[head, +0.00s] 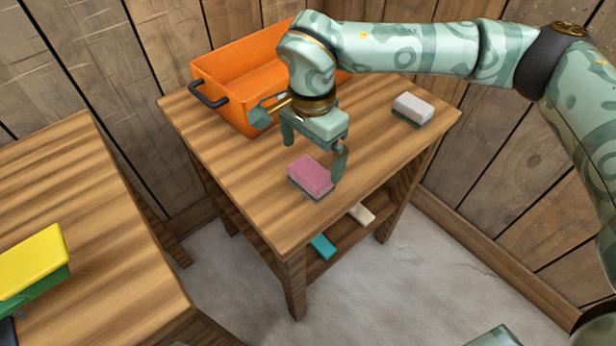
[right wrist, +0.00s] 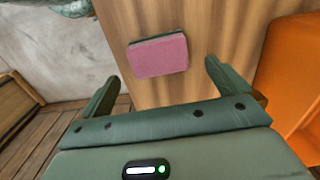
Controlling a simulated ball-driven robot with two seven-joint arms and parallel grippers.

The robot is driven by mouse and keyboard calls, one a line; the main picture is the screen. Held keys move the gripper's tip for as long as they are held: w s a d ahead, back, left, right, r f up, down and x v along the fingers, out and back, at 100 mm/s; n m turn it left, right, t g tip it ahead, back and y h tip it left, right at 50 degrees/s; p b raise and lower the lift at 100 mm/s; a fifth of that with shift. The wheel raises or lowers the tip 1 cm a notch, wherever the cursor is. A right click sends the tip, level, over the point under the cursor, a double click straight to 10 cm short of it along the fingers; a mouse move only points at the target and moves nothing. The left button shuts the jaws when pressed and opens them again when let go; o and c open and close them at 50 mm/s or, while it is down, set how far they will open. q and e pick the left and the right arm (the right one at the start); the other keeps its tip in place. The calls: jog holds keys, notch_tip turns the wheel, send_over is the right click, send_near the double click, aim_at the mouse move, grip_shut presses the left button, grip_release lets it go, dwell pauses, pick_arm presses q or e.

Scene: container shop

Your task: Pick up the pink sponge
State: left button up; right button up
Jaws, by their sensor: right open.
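The pink sponge (head: 311,175) lies flat on the wooden table, near its front edge, with a dark layer under the pink top. It also shows in the right wrist view (right wrist: 158,56), ahead of the fingers and between their lines. My right gripper (head: 314,158) is open and empty just above and behind the sponge. Its two fingers also show in the right wrist view (right wrist: 158,84), apart from the sponge. My left gripper is not in view.
An orange crate (head: 246,62) with a black handle stands at the table's back left. A white-grey sponge (head: 413,107) lies at the right. A teal block (head: 322,246) and a cream block (head: 361,214) are on the lower shelf. A yellow and green sponge (head: 34,262) is on the left table.

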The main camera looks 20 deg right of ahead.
aim_at(311, 171)
notch_tip(311, 171, down, 6)
jog(key=b, duration=0.3)
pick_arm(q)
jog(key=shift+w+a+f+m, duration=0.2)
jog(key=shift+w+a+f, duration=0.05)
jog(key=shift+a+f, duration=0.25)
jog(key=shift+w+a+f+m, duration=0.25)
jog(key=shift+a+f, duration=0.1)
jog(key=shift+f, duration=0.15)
pick_arm(e)
jog(key=shift+s+r, duration=0.15)
jog(key=shift+r, duration=0.05)
jog(key=c, duration=1)
